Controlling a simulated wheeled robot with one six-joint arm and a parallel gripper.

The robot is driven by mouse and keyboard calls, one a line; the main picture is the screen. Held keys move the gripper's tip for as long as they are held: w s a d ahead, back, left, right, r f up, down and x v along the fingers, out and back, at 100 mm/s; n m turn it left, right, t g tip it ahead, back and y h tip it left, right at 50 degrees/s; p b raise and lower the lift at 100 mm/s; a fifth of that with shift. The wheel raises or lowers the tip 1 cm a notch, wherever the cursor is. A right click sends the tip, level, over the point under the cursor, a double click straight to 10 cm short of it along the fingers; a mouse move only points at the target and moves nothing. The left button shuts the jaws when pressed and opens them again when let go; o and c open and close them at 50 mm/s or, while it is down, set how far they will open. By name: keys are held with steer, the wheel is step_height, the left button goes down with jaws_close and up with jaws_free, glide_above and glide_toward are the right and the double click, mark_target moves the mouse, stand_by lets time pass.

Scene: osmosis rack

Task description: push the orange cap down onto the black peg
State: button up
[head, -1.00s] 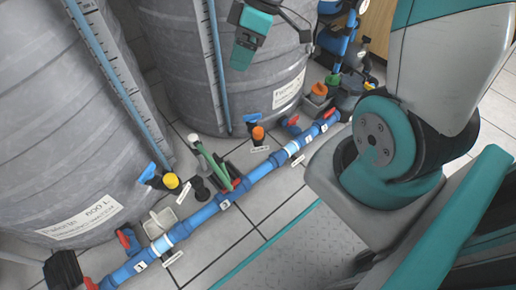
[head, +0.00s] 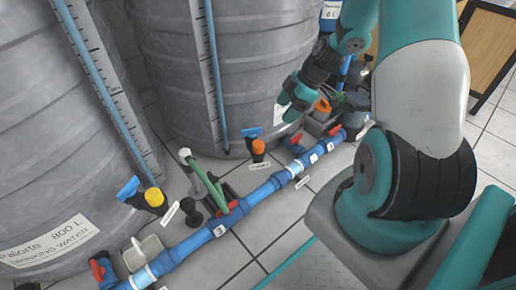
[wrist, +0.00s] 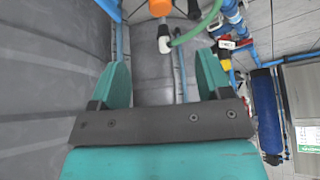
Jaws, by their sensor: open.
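In the head view an orange cap (head: 258,147) sits on top of a black upright piece (head: 258,158) beside a blue-handled valve, at the foot of the far tank. I cannot tell how far down it sits. A second orange piece (head: 323,105) shows farther back, partly behind my arm. My gripper (head: 287,104) is above and to the right of the nearer orange cap, apart from it. In the wrist view my gripper (wrist: 162,78) is open, with nothing between its fingers. An orange piece (wrist: 160,8) is cut off at the top edge, beyond the fingertips.
A blue pipe (head: 262,188) with red-handled valves runs along the floor. A green hose (head: 205,180) with a white end rises beside it. A yellow cap (head: 154,197) stands at left. Grey tanks (head: 190,60) stand close behind. Floor tiles (head: 275,235) in front are bare.

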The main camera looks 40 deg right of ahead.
steer(key=b, duration=0.6)
glide_toward(258, 143)
steer(key=x, duration=0.4)
steer(key=shift+s+f, duration=0.15)
steer(key=shift+f, duration=0.25)
steer(key=shift+a+f, duration=0.1)
steer(key=shift+f, duration=0.1)
steer(key=b+x, duration=0.4)
steer(key=x, duration=0.1)
steer(key=shift+a, duration=0.2)
steer(key=c, duration=1)
